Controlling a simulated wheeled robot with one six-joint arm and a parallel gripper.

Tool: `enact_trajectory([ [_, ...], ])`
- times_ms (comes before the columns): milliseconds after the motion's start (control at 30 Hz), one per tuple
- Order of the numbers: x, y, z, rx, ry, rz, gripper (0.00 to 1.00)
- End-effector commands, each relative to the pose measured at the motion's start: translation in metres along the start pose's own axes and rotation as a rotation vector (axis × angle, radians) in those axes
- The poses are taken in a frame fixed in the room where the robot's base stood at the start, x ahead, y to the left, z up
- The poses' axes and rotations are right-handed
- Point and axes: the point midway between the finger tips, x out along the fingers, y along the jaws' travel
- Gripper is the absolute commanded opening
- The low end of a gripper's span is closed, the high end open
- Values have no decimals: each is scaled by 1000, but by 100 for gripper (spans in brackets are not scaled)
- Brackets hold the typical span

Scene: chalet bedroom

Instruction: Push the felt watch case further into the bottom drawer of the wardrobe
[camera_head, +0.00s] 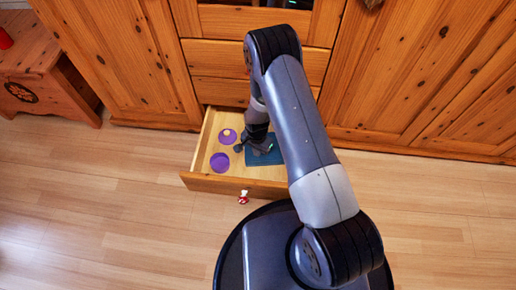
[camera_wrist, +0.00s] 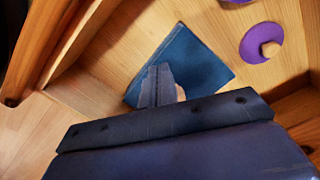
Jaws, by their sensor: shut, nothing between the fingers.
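The bottom drawer (camera_head: 232,184) of the wardrobe is pulled open. A blue mat lies flat in it, seen in the head view (camera_head: 277,157) and the wrist view (camera_wrist: 195,62). My gripper (camera_wrist: 158,85) is shut and empty, pointing down over the mat. It also shows in the head view (camera_head: 262,150), partly hidden by my own arm. A small pale beige thing (camera_wrist: 181,93) shows right beside the fingertips; it may be the felt watch case, but most of it is hidden. I cannot tell whether the fingers touch it.
A small red-and-white thing (camera_head: 243,197) is at the drawer front. A wooden chest (camera_head: 38,75) stands at left. The floor (camera_head: 100,190) at left is clear.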

Motion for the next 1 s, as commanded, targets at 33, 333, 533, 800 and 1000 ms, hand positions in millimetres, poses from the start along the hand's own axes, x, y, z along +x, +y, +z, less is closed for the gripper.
enact_trajectory([
  [33,17,1,1,0,-2,3,0],
  [333,64,0,-12,4,3,-3,0],
  [533,62,0,-35,1,1,-1,0],
  [800,60,0,-40,-1,0,0,0],
  [1000,60,0,-41,-1,0,0,0],
])
